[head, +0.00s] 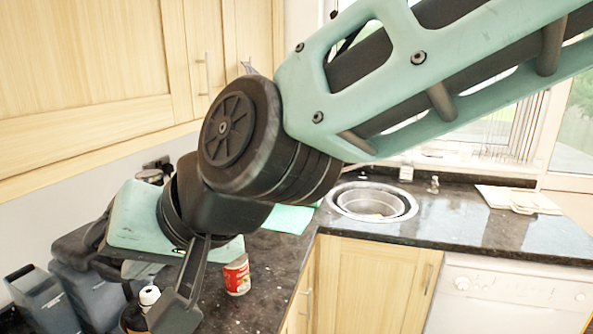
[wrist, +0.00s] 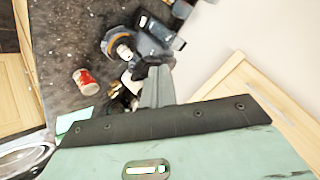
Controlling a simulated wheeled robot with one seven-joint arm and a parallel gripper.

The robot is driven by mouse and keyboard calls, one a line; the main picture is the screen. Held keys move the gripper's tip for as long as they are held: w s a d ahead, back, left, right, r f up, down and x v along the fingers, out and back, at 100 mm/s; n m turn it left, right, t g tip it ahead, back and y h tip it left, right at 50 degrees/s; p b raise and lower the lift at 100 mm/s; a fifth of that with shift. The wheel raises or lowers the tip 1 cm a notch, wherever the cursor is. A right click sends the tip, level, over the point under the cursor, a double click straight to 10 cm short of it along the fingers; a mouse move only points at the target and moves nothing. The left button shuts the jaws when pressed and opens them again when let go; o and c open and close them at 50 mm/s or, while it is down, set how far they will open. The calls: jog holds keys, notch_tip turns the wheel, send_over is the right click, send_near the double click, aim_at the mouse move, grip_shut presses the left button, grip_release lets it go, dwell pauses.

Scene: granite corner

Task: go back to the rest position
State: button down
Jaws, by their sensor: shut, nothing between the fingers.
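My gripper (head: 178,312) hangs over the dark granite counter (head: 262,262) at the lower left of the head view. In the wrist view its fingers (wrist: 157,75) lie together with nothing between them. My arm reaches in from the upper right of the head view and hides part of the counter and window. A red and white can (head: 237,276) stands just right of my gripper, apart from it; it also shows in the wrist view (wrist: 85,82).
A bottle with a white cap (head: 148,296) stands close behind my gripper. Dark grey appliances (head: 45,297) crowd the left. A green cloth (head: 288,219), the sink (head: 370,203) and pale boards (head: 515,198) lie farther back. Wooden wall cabinets (head: 80,60) hang at upper left.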

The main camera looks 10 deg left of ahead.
jog(key=s+d+f+h+b, duration=0.1)
jog(key=d+f+h, duration=0.2)
jog(key=d+f, duration=0.3)
jog(key=s+d+f+n+g+h+b, duration=0.1)
jog(key=d+f, duration=0.5)
jog(key=d, duration=1)
jog(key=s+d+f+g+h+b, duration=0.1)
jog(key=d+f+h, duration=0.3)
jog(key=d, duration=0.7)
notch_tip(320, 180, down, 3)
jog(key=shift+s+d+r+h+b, duration=0.15)
jog(key=shift+s+h+b, duration=0.25)
jog(key=shift+s+b, duration=0.4)
jog(key=shift+s, duration=0.1)
